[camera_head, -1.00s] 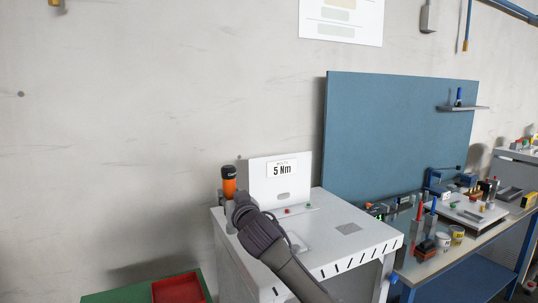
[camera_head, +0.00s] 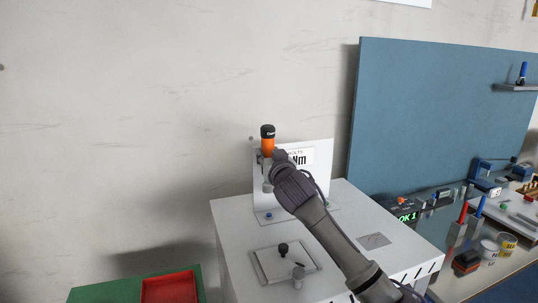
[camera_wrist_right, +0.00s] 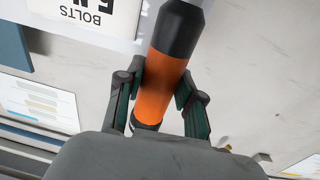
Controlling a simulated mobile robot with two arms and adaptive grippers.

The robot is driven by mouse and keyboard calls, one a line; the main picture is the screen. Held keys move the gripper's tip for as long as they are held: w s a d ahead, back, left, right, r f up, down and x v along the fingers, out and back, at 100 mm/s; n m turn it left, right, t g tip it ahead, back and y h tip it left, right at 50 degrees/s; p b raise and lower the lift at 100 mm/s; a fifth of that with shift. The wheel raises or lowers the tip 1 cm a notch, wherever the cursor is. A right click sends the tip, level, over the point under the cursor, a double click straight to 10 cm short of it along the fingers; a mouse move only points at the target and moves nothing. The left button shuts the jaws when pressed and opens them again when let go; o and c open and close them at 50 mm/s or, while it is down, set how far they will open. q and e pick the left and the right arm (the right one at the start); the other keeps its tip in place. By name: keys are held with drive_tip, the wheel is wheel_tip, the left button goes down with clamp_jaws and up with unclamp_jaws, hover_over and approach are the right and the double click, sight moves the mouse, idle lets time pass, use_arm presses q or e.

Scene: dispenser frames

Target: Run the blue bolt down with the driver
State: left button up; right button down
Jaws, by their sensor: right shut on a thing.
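The driver (camera_head: 268,145), orange with a black cap, stands about upright in front of the left part of the white sign board. My right gripper (camera_head: 267,157) is shut on it; in the right wrist view its fingers (camera_wrist_right: 160,90) lie on both sides of the driver's orange body (camera_wrist_right: 161,80). The driver's lower end is hard to make out in the head view. A small blue bolt head (camera_head: 268,216) shows on the white cabinet top below the driver, apart from it. My left gripper is not in view.
The white cabinet (camera_head: 228,222) carries a plate (camera_head: 262,268) with a black knob (camera_head: 283,249) and a grey post (camera_head: 299,277). A red tray (camera_head: 168,287) is at lower left; a display (camera_head: 405,217) reads OK 1.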

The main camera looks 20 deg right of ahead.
sight(270, 189)
drive_tip(key=shift+w+d, duration=0.1)
drive_tip(key=shift+d, duration=0.05)
drive_tip(key=shift+w+d+f+b, duration=0.15)
drive_tip(key=shift+f+b, duration=0.35)
drive_tip(key=shift+f, duration=0.35)
drive_tip(key=shift+f+b, duration=0.3)
drive_tip(key=shift+f, duration=0.05)
wheel_tip(270, 189, down, 3)
drive_tip(key=shift+f+b, duration=0.15)
drive_tip(key=shift+b, duration=0.95)
drive_tip(key=shift+f+b, duration=0.5)
drive_tip(key=shift+f, duration=0.25)
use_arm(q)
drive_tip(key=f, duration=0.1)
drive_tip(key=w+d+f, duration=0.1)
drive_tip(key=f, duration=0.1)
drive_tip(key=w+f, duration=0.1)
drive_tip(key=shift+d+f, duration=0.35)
use_arm(e)
drive_tip(key=shift+f, duration=0.1)
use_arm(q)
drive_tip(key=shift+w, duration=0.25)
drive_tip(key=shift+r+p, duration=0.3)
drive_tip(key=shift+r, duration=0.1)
